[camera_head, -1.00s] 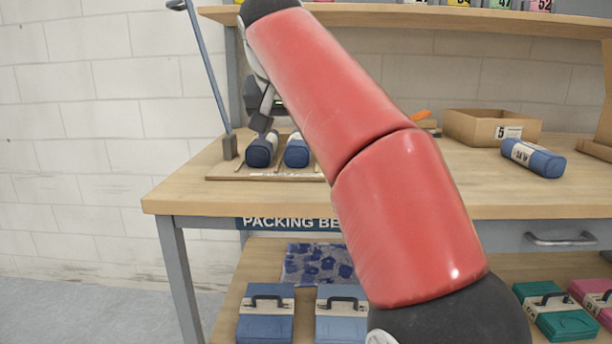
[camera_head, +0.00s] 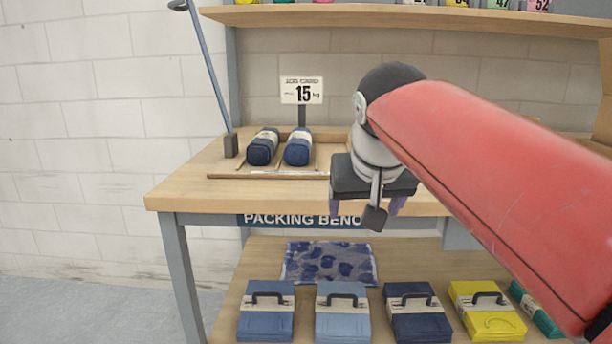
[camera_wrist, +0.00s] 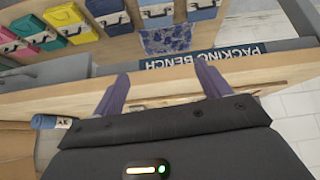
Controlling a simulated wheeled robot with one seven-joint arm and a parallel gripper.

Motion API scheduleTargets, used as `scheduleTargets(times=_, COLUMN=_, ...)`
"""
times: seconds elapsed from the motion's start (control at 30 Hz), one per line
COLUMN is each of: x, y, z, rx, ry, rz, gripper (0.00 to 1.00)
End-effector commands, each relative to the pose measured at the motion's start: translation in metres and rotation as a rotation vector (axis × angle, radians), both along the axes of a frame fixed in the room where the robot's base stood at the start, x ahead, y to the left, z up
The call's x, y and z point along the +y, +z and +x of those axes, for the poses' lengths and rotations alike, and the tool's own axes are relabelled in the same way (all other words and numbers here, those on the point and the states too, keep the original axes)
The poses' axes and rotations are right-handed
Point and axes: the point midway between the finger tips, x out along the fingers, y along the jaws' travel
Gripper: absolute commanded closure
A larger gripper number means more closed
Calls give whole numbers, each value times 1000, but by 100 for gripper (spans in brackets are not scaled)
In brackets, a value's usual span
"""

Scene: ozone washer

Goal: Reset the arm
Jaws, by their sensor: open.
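My gripper (camera_head: 368,208) is at the front edge of the packing bench, right of the wooden tray, in the head view. Its two purple fingers point down and stand apart. In the wrist view the fingers (camera_wrist: 160,92) are spread with nothing between them, over the bench's front edge. My red arm reaches in from the right of the head view and hides the right part of the bench.
The packing bench (camera_head: 190,185) bears a wooden tray (camera_head: 270,176) with two dark blue rolls (camera_head: 263,147) and a job card (camera_head: 302,91) reading 15 kg. A pole (camera_head: 208,75) stands at left. Cases (camera_head: 266,318) line the lower shelf. Another blue roll (camera_wrist: 45,122) shows in the wrist view.

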Motion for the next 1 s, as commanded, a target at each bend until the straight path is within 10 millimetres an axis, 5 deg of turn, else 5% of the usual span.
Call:
scheduleTargets(times=0.3, x=-53, y=-137, z=-119, rx=72, ry=-6, rz=22, gripper=24)
scheduleTargets(times=0.5, x=-62, y=-199, z=-164, rx=95, ry=-19, rz=34, gripper=24)
scheduleTargets(times=0.67, x=-63, y=-215, z=-174, rx=101, ry=-22, rz=36, gripper=24)
scheduleTargets(times=1.0, x=-63, y=-215, z=-174, rx=102, ry=-22, rz=36, gripper=24)
